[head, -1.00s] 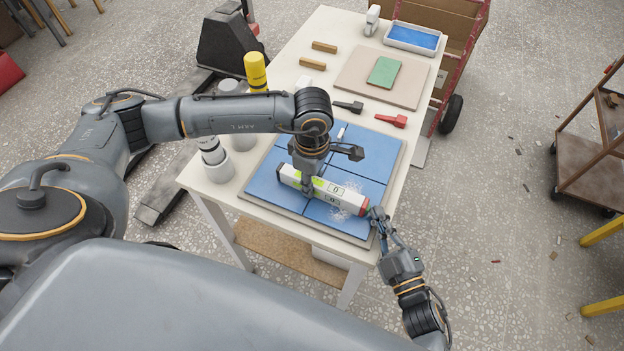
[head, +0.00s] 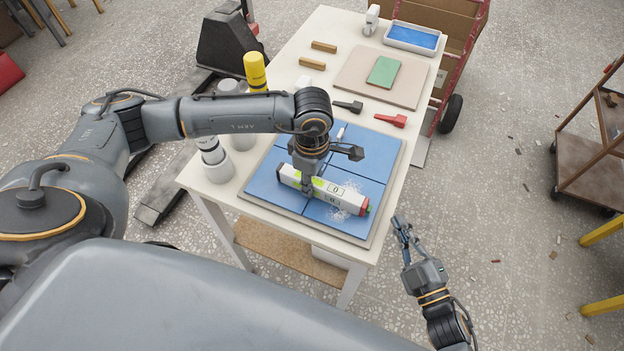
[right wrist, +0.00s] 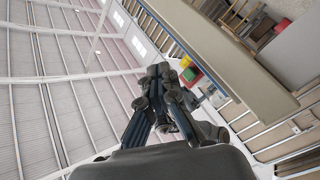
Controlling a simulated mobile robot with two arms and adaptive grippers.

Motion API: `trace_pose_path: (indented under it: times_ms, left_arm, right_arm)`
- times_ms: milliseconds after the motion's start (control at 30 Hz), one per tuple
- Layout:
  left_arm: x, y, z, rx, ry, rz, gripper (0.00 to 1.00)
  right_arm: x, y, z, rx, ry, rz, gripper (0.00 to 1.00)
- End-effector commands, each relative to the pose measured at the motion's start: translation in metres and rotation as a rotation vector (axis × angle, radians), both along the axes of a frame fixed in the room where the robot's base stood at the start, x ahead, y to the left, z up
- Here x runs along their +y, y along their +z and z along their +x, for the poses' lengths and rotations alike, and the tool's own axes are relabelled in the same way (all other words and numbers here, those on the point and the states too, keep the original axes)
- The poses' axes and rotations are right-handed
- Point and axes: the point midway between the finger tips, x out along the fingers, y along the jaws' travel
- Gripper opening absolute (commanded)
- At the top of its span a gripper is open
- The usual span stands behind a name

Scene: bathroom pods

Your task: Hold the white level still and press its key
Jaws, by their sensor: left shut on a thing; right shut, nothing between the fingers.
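The white level (head: 345,198) lies on the blue tiled board (head: 372,152), its length running from upper left to lower right. It has green vials, a small display and a red end cap (head: 365,206) with a small green spot that looks like its key. My left gripper (head: 307,192) comes down from above and is shut around the level's body near its middle. My right gripper (head: 401,220) is shut and empty, off the table's right edge and apart from the red end. In the right wrist view its closed fingers (right wrist: 158,72) show near a red and green patch.
White powder marks the tiles beside the level. Black and red clamps (head: 391,121), a green pad on a beige board (head: 350,89) and a blue-filled tray (head: 413,38) lie further back. Bottles and cups stand at the left.

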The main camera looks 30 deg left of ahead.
Motion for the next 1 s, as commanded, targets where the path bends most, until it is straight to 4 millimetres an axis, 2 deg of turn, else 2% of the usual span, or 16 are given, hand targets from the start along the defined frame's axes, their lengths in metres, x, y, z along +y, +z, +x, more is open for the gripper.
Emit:
trace_pose_path:
  times_ms: [200, 467, 500, 633, 1000]
  left_arm:
    - [0.0, 0.0, 0.0, -0.001, 0.0, 0.0, 0.0]
    - [0.0, 0.0, 0.0, -0.001, 0.0, 0.0, 0.0]
    - [0.0, 0.0, 0.0, -0.001, 0.0, 0.0, 0.3]
    - [0.0, 0.0, 0.0, -0.001, 0.0, 0.0, 0.54]
    - [0.0, 0.005, 0.001, -0.001, 0.0, -0.001, 0.54]
  right_arm:
    - [-0.018, 0.0, 0.0, 0.0, 0.001, -0.001, 0.0]
    - [-0.021, 0.0, 0.0, 0.001, 0.0, 0.001, 0.0]
    - [-0.021, 0.0, 0.0, 0.0, 0.0, 0.0, 0.0]
    - [-0.021, 0.0, 0.0, 0.001, 0.001, -0.001, 0.0]
    - [-0.02, 0.0, 0.0, 0.001, 0.001, -0.001, 0.0]
